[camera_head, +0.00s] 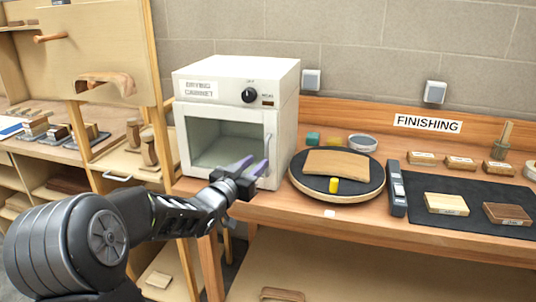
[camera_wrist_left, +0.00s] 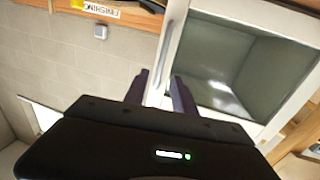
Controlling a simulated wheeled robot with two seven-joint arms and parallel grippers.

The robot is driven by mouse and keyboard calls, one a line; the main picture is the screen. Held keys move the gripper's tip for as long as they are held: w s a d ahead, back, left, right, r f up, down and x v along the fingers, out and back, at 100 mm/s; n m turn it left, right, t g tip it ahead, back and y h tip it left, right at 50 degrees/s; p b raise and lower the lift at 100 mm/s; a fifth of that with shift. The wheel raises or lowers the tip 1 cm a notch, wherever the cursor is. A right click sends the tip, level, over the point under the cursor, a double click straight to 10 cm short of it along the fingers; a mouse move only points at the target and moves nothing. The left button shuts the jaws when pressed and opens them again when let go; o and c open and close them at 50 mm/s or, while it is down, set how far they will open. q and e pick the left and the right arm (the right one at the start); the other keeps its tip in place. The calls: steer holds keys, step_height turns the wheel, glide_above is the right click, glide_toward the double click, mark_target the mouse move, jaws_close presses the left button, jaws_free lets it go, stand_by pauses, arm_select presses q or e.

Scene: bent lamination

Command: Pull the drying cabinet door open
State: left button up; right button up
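The white drying cabinet (camera_head: 285,85) stands on the bench, with a label, a dark knob and a glazed front door (camera_head: 222,140). The door looks closed in its frame. Its upright bar handle (camera_head: 268,146) is on the right side of the door and also shows in the left wrist view (camera_wrist_left: 173,38). My left gripper (camera_head: 254,164) is in front of the lower part of the handle. In the left wrist view its two dark purple fingers (camera_wrist_left: 160,77) are apart, one on each side of the handle's line. I cannot tell whether they touch it. My right gripper is not in view.
A round black turntable (camera_head: 368,187) with a bent wood sheet (camera_head: 343,163) stands close to the cabinet's right. A black mat (camera_head: 460,228) with wood blocks lies further right. Wooden shelves (camera_head: 125,165) stand to the left. The bench strip before the cabinet is mostly clear.

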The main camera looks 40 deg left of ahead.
mark_target(266, 154)
arm_select(q)
steer(key=w, duration=0.2)
steer(key=w+p, duration=0.1)
steer(key=w, duration=0.1)
steer(key=w+a, duration=0.1)
steer(key=w, duration=0.1)
steer(key=shift+w, duration=0.4)
steer(key=shift+c, duration=0.3)
jaws_close()
stand_by(0.7)
